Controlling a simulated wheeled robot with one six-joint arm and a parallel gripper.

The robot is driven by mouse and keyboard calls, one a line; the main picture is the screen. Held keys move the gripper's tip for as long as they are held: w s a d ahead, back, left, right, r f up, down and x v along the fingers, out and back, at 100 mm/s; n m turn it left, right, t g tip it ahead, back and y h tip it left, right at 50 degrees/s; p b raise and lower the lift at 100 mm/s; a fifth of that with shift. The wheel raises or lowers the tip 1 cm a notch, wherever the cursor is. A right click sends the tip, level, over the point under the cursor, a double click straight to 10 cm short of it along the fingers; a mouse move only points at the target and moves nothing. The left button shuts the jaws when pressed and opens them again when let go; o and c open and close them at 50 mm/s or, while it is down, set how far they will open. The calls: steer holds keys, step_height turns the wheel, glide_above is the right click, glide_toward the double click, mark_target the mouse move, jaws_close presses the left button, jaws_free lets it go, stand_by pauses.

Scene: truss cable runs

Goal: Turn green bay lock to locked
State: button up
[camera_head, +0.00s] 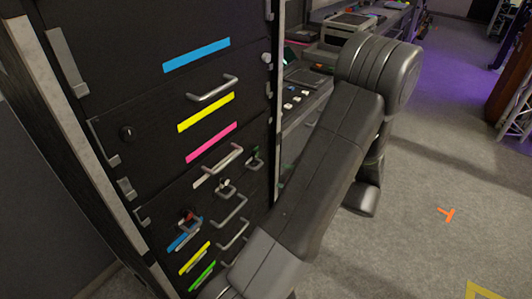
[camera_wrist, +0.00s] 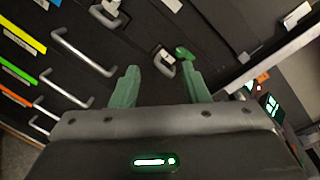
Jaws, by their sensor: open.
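In the wrist view, a small green knob (camera_wrist: 184,53), which looks like the green bay lock, sits on the dark drawer front beside a small metal loop (camera_wrist: 164,66). My gripper (camera_wrist: 160,80) is open and empty, its two green fingers spread below the knob and loop. The knob is just beyond the right fingertip; I cannot tell whether they touch. In the head view, a small lock with a loop (camera_head: 254,158) on the cabinet's right side may be the same one, but its colour is unclear. My arm hides my gripper in that view.
The black cabinet (camera_head: 140,100) carries coloured strips, including a green one (camera_head: 202,275), and several protruding metal handles, such as one near my left finger (camera_wrist: 82,52). A desk with equipment (camera_head: 305,90) stands behind. The grey floor (camera_head: 440,170) at right is mostly clear.

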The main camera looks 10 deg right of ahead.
mark_target(257, 156)
steer(key=shift+m+t, duration=0.5)
steer(key=shift+t, duration=0.4)
steer(key=w+a, duration=0.2)
steer(key=w, duration=0.1)
steer(key=w+a+p, duration=0.1)
steer(key=w+a, duration=0.1)
steer(key=w, duration=0.2)
steer(key=w+a+p, duration=0.1)
steer(key=w+a, duration=0.1)
steer(key=w, duration=0.1)
steer(key=shift+w+a+f, duration=0.1)
steer(key=shift+w+f, duration=0.15)
steer(key=shift+f, duration=0.05)
steer(key=shift+c, duration=0.4)
jaws_close()
